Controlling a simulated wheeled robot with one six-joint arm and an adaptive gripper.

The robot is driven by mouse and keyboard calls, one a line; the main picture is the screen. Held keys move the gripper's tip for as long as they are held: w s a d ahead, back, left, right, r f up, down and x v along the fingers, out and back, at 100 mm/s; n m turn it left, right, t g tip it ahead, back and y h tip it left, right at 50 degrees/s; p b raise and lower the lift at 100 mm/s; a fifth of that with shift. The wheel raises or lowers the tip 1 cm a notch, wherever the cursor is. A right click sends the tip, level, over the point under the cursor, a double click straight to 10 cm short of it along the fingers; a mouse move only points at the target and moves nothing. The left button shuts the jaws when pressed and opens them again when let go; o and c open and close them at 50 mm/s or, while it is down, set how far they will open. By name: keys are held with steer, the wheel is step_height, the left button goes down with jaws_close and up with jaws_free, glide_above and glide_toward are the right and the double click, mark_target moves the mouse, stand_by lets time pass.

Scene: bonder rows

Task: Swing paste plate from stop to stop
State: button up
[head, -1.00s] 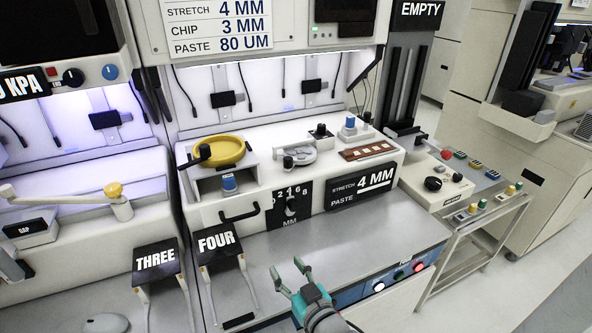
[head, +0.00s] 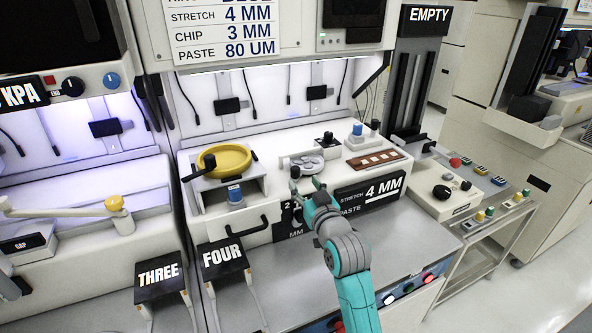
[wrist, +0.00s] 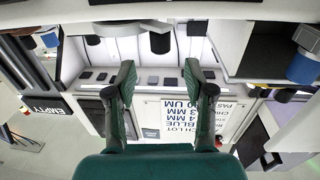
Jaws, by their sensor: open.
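A small grey round plate (head: 308,163), which I take for the paste plate, lies on the white bench top of the middle station. A black upright knob (head: 295,173) stands at its front left edge. My gripper (head: 312,190) is open and empty, just in front of and slightly right of that knob. In the wrist view, which is upside down, the two fingers stand apart (wrist: 160,76). A black knob (wrist: 160,42) shows between and beyond their tips, apparently the plate's. Whether a finger touches it I cannot tell.
A brown strip with chips (head: 376,159) and a blue-topped block (head: 358,132) are to the right. The dial panel (head: 290,222) is partly hidden by my gripper.

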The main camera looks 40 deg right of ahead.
mark_target(297, 173)
steer(key=x, duration=0.7)
steer(key=shift+w+d, duration=0.1)
steer(key=shift+w, duration=0.3)
jaws_close()
